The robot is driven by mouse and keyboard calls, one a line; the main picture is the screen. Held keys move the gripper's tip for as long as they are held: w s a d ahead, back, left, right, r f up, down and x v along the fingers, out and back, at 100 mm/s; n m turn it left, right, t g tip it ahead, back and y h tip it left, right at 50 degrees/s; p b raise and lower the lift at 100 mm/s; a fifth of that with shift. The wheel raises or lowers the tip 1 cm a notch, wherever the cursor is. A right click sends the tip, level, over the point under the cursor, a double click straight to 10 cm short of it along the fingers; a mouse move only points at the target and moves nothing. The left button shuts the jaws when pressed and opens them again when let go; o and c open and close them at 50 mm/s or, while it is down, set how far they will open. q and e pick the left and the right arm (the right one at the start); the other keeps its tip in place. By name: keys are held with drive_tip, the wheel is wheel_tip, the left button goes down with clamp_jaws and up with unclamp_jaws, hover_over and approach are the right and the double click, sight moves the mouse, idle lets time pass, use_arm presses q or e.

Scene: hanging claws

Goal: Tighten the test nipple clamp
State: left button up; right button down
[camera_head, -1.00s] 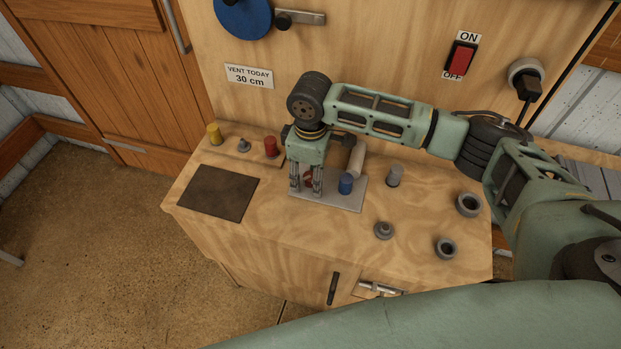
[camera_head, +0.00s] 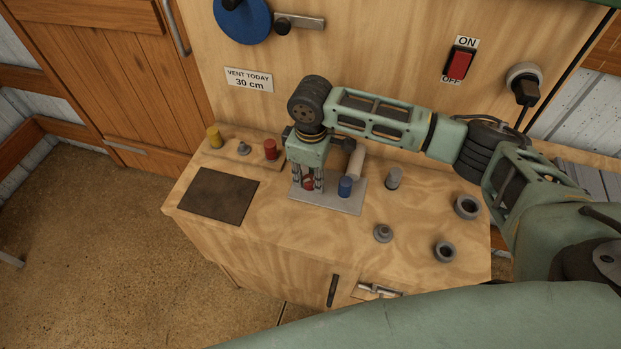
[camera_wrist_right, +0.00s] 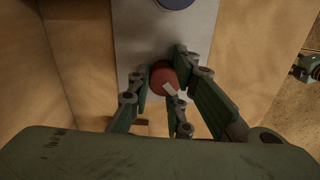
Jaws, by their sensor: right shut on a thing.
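A light grey plate (camera_head: 330,205) lies on the wooden worktop, with a red round knob (camera_head: 309,184) and a blue knob (camera_head: 345,187) on it. I take the red knob to be the test nipple clamp's; the frames do not label it. My right gripper (camera_head: 309,187) points down and is shut on the red knob. In the right wrist view, its fingers (camera_wrist_right: 160,88) stand around the red knob (camera_wrist_right: 161,73), which bears a pale mark. The fingers hide part of the knob, and what lies under it is hidden. My left gripper is not in view.
A pale cylinder (camera_head: 356,161) stands behind the blue knob. A grey peg (camera_head: 394,178), a flanged grey part (camera_head: 383,233) and two grey rings (camera_head: 467,207) (camera_head: 444,251) are to the right. A dark mat (camera_head: 217,194) lies left. Yellow (camera_head: 214,137) and red (camera_head: 270,149) pieces stand behind it.

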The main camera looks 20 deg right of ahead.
drive_tip(key=m+p, duration=0.3)
drive_tip(key=s+m+p, duration=0.1)
drive_tip(key=m+p, duration=0.2)
drive_tip(key=p, duration=0.1)
drive_tip(key=m+p, duration=0.3)
drive_tip(key=p, duration=0.1)
drive_tip(key=shift+s+a+r+m, duration=0.2)
drive_tip(key=shift+a+m, duration=0.1)
drive_tip(key=shift+a, duration=0.1)
drive_tip(key=shift+f+m+p, duration=0.2)
drive_tip(key=shift+m+p, duration=0.35)
drive_tip(key=shift+m, duration=0.15)
drive_tip(key=shift+f, duration=0.2)
drive_tip(key=m+p, duration=0.3)
drive_tip(key=shift+s+r, duration=0.1)
drive_tip(key=shift+r, duration=0.3)
drive_tip(key=c, duration=2)
unclamp_jaws()
drive_tip(key=shift+f+b, duration=0.35)
drive_tip(key=shift+b, duration=0.1)
drive_tip(key=o, duration=0.7)
drive_tip(key=shift+r, duration=0.2)
drive_tip(key=shift+w+d, duration=0.15)
drive_tip(key=shift+w, duration=0.05)
